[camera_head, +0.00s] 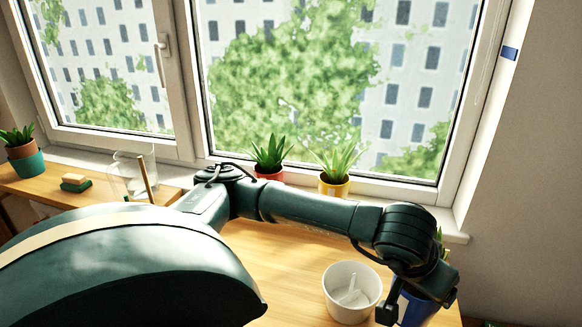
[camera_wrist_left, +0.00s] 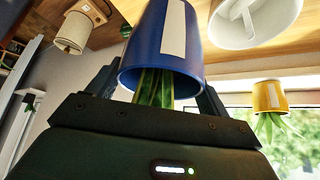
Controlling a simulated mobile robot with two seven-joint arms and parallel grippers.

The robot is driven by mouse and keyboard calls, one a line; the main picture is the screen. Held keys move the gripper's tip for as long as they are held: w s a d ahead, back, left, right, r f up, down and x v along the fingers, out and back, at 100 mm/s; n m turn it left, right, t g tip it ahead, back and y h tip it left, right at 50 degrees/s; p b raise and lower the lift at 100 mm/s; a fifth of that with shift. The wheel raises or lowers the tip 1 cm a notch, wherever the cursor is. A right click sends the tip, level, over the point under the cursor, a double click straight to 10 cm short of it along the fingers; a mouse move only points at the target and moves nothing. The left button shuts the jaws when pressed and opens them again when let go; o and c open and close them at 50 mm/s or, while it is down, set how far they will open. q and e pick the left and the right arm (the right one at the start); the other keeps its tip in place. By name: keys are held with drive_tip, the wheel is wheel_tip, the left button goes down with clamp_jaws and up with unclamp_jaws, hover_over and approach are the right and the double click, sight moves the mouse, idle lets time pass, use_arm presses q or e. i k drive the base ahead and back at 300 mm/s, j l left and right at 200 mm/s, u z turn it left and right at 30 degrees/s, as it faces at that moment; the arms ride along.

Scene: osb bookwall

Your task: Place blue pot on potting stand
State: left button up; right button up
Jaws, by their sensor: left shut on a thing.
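The blue pot (camera_head: 414,312) is at the lower right in the head view, mostly hidden behind my left gripper (camera_head: 418,297). In the left wrist view, which appears upside down, the blue pot (camera_wrist_left: 160,48) has a pale label and green leaves at its rim. My left gripper (camera_wrist_left: 158,88) has a finger on each side of the pot and is shut on it. Whether the pot's base touches the wooden surface cannot be told. I cannot pick out the potting stand with certainty. My right gripper is not in view.
Yellow (camera_head: 334,186) and red (camera_head: 268,172) potted plants stand by the window. A glass jar (camera_head: 128,180) and sponge (camera_head: 75,183) are at left.

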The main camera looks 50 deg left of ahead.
sight(267, 286)
drive_tip(key=u, duration=1.2)
drive_tip(key=l+u, duration=0.2)
drive_tip(key=l, duration=0.8)
drive_tip(key=k, duration=0.05)
